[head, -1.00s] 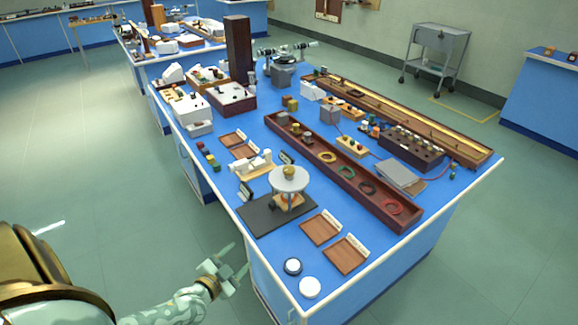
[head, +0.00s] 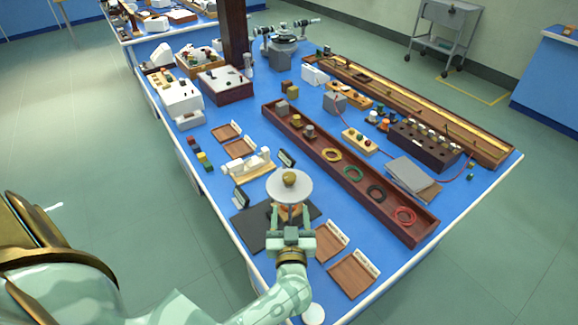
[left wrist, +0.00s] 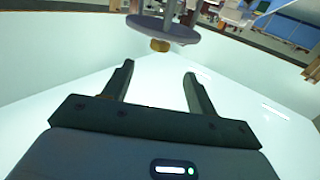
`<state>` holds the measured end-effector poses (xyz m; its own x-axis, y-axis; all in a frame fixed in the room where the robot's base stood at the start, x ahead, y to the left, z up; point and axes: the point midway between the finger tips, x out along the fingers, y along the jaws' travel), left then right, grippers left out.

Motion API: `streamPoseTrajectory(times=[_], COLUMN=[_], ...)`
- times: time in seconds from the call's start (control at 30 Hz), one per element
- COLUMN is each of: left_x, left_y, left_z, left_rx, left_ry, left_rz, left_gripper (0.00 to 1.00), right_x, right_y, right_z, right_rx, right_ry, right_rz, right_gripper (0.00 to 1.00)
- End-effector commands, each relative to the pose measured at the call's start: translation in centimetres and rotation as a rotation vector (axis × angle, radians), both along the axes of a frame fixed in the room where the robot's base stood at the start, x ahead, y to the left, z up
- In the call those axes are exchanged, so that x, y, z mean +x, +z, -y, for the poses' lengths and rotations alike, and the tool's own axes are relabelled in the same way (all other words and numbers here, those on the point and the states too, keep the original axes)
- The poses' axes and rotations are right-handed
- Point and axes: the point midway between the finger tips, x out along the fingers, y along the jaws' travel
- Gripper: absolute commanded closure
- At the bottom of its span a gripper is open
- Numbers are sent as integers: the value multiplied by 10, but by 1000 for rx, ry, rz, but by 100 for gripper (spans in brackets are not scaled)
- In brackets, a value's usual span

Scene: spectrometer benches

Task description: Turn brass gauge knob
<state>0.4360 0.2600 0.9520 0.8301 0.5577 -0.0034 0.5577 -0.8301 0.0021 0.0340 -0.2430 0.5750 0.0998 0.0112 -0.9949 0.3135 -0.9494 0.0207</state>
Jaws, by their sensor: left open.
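The brass knob (head: 290,179) shows on a round pale disc (head: 275,190) of a small stand on a dark mat (head: 246,234), near the front of the blue bench. My left gripper (head: 291,213) is open and empty at the near side of the stand, its fingers pointing toward it and partly covering its lower part. In the left wrist view a brass-coloured piece (left wrist: 160,45) shows against the grey disc (left wrist: 172,29), beyond the open fingertips (left wrist: 159,72) and apart from them. My right gripper is not in view.
Wooden trays (head: 353,274) lie right of my left arm, and a white round piece (head: 313,314) lies near the bench edge. A long dark tray (head: 391,218) with coloured rings runs behind the stand. A white block device (head: 249,164) stands just behind the mat.

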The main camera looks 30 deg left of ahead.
Motion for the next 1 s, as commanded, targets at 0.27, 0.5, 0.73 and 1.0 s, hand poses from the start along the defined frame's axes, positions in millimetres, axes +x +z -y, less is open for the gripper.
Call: streamPoseTrajectory(times=[0.27, 0.5, 0.73, 1.0], left_x=[55, 101, 123, 126], left_y=[-1, -2, -1, 0], left_z=[-37, -68, -83, -85], left_rx=[6, 5, 4, 3], left_ry=[-1, -1, -2, -2], left_rz=[2, 2, 0, 1], left_gripper=[43, 43, 43, 43], right_x=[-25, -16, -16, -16], right_y=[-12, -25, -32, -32], right_z=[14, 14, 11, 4], right_rx=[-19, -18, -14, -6], right_ry=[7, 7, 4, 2], right_rz=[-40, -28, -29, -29], right_gripper=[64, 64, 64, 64])
